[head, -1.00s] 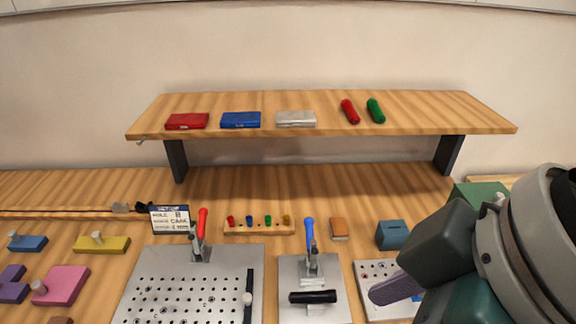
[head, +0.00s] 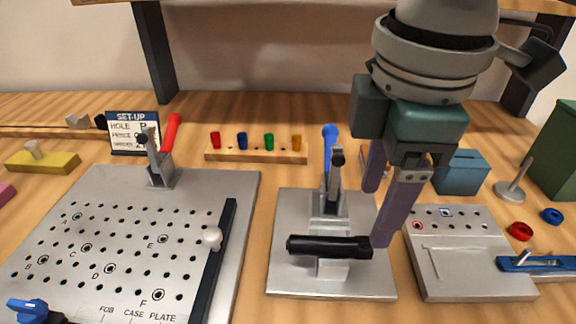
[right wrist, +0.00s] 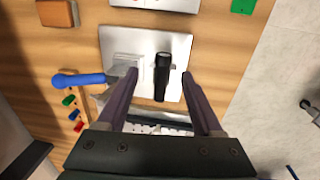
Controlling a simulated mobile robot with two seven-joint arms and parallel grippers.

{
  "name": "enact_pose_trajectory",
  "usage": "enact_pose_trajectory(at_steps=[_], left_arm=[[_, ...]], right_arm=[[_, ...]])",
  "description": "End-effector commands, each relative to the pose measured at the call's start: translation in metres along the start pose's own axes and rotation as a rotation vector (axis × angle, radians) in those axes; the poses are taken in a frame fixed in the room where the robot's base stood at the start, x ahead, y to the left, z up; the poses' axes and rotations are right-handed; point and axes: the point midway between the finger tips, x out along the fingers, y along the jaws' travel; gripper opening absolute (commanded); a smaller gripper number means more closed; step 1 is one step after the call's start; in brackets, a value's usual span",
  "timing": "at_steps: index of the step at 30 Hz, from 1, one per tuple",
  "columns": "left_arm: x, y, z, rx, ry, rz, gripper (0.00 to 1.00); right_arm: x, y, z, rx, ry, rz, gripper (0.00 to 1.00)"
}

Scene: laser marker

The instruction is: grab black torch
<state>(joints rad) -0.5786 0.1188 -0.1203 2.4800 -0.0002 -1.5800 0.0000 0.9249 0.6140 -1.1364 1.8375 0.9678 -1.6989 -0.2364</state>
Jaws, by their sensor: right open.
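The black torch (head: 325,247) lies across a metal holder on the grey plate of the blue-handled toggle clamp (head: 329,155). My right gripper (head: 378,214) is open and empty, its purple fingers pointing down at the torch's right end. The nearer fingertip overlaps that end in the head view; I cannot tell whether it touches. In the right wrist view the torch (right wrist: 162,76) appears between the two spread fingers (right wrist: 160,76), nearer the right one. My left gripper is not in view.
Left is a perforated plate (head: 120,235) with a red-handled clamp (head: 171,133) and a black bar (head: 212,265). Behind stands a wooden peg rack (head: 255,150). Right are a small grey fixture (head: 470,265), a blue box (head: 461,172) and a green box (head: 560,150).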

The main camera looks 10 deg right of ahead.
Motion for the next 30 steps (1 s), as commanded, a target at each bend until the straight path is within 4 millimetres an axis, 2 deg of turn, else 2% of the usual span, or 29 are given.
enact_pose_trajectory(at_steps=[5,13,17,23,30], left_arm=[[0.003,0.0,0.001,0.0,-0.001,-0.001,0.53],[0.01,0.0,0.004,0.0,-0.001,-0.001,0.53],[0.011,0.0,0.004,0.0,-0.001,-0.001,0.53],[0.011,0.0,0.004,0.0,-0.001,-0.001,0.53],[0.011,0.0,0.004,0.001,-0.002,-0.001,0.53]], right_arm=[[0.017,-0.001,-0.001,0.0,0.0,0.0,0.68],[0.058,-0.007,-0.004,0.0,0.0,0.0,0.68],[0.065,-0.006,-0.004,-0.001,0.002,0.003,0.68],[0.065,-0.006,-0.004,-0.001,0.002,0.003,0.68],[0.065,-0.006,-0.004,-0.001,0.002,0.003,0.41]])
